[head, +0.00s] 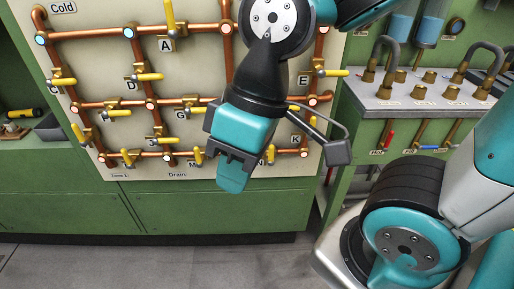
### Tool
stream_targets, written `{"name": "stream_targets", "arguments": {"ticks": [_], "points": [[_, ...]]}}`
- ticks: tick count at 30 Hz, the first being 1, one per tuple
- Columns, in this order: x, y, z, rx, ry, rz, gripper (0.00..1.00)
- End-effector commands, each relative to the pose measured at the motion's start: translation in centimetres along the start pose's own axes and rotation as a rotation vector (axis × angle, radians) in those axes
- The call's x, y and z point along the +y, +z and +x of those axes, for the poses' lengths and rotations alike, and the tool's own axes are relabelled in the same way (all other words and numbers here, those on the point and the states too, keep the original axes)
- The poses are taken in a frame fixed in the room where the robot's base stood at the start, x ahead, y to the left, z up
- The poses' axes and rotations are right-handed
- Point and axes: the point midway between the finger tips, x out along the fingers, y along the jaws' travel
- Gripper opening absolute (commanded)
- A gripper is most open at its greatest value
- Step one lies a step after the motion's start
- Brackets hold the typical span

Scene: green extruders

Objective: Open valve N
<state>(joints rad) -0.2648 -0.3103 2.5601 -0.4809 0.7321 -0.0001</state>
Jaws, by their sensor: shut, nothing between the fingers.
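Valve N is in the bottom row of the pipe panel in the head view, just right of my gripper. Its yellow handle (271,154) shows as a short, roughly upright lever. My wrist and gripper hide the panel's middle and part of the bottom pipe.
The beige panel (85,30) carries copper pipes and several other yellow-handled valves close around N, including K, G and E. Green cabinets (190,212) lie below. A grey sink counter (400,103) with taps stands at right. Grey floor (170,265) in front is clear.

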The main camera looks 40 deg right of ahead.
Motion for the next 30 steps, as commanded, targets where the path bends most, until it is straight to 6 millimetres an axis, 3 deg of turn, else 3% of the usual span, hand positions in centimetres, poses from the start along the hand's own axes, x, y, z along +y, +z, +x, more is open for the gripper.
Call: {"name": "stream_targets", "arguments": {"ticks": [4,7,11,15,19,24,30], "points": [[0.5,-0.2,0.4,-0.001,0.011,0.011,0.0],[3.1,-1.1,1.9,-0.007,0.076,0.077,0.0],[10.1,-3.5,5.5,-0.014,0.266,0.26,0.0],[18.5,-6.3,8.8,0.004,0.538,0.519,0.0],[24.1,-7.8,10.6,0.047,0.768,0.737,0.0],[27.5,-8.5,11.4,0.104,0.968,0.926,0.0],[28.3,-8.6,10.9,0.132,1.042,0.997,0.0]]}}
